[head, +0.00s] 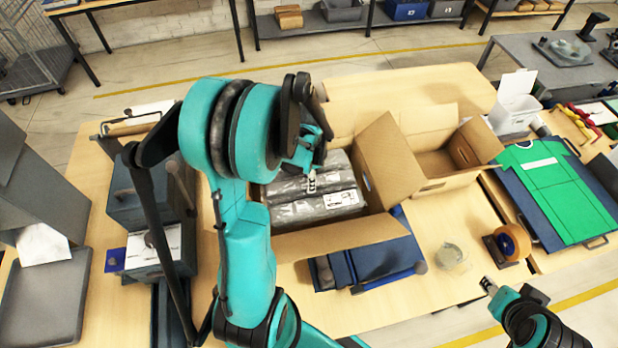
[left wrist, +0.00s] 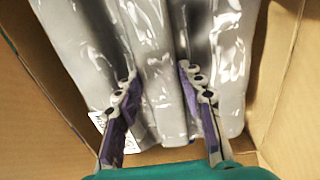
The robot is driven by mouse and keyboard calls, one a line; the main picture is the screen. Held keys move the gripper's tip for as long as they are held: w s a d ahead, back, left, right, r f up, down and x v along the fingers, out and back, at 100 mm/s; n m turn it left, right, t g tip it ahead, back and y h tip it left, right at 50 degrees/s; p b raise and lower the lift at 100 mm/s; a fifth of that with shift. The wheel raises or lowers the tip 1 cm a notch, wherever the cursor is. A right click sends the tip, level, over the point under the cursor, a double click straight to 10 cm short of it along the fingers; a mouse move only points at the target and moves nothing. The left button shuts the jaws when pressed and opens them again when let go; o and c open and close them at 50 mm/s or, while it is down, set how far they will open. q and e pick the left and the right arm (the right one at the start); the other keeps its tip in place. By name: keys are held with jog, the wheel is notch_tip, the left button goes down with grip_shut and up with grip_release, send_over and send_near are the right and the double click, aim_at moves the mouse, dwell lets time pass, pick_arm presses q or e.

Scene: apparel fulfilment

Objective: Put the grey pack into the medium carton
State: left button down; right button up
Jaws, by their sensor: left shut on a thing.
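Shiny grey packs (head: 308,208) lie side by side inside an open cardboard carton (head: 388,165) in the middle of the head view. My left gripper (head: 311,182) reaches down into this carton. In the left wrist view its two purple-sided fingers (left wrist: 158,78) stand on either side of a grey pack (left wrist: 158,105) and are shut on it, with the carton walls around. A second open carton (head: 433,165) stands behind to the right and looks empty. I cannot tell by label which is the medium one. My right gripper (head: 488,286) is at the lower right, its fingers too small to judge.
A tape roll (head: 513,242) and a clear cup (head: 450,255) stand to the right. A green shirt (head: 556,190) lies on a dark board. Grey boxes (head: 135,200) stand at the left.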

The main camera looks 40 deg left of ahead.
pick_arm(q)
jog(key=shift+f, duration=0.5)
jog(key=c, duration=0.9)
grip_release()
jog(key=shift+o, duration=0.2)
notch_tip(320, 180, up, 16)
jog(key=p, duration=1.1)
